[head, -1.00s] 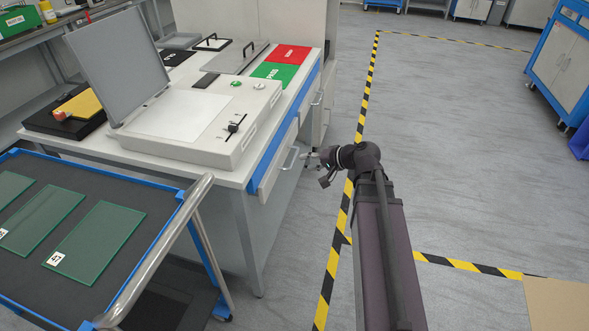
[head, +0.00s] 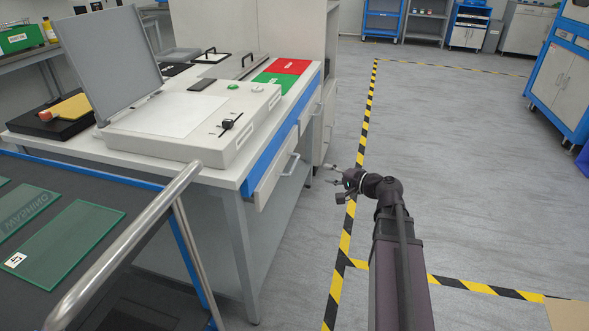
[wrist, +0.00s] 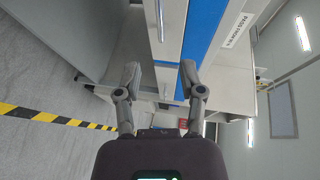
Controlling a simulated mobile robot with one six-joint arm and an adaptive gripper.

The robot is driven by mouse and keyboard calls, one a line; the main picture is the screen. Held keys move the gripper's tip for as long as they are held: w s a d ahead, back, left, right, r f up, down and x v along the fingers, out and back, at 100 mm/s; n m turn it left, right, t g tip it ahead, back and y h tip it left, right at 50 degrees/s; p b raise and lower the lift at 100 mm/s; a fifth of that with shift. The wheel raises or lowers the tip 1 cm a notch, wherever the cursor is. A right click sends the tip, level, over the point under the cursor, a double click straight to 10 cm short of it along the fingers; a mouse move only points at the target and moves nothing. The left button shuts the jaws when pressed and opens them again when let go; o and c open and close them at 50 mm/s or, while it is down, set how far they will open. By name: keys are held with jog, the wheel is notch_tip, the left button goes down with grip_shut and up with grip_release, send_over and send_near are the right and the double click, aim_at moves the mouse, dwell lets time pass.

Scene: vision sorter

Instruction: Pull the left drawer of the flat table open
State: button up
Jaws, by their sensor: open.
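The flat table (head: 240,225) has two white drawer fronts below a blue strip on its right side. The left drawer (head: 268,186) is the nearer one, with a bar handle (head: 291,166); it looks shut. In the wrist view, the left drawer (wrist: 172,35) is the upper white panel, with its handle (wrist: 160,18) near the top edge. My gripper (head: 332,174) is to the right of the drawer, apart from the handle, and points toward the table. In the wrist view my gripper (wrist: 160,82) is open with nothing between its fingers.
A trolley with a metal push bar (head: 130,245) and glass plates (head: 65,245) stands at the near left. A white device with a raised lid (head: 185,125) sits on the table. Open grey floor (head: 450,200) with striped tape lies to the right.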

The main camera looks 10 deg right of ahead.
aim_at(295, 163)
dwell(0.3)
jog(key=b+x, duration=0.2)
jog(key=x, duration=1.1)
jog(key=shift+w+a, duration=0.3)
grip_shut()
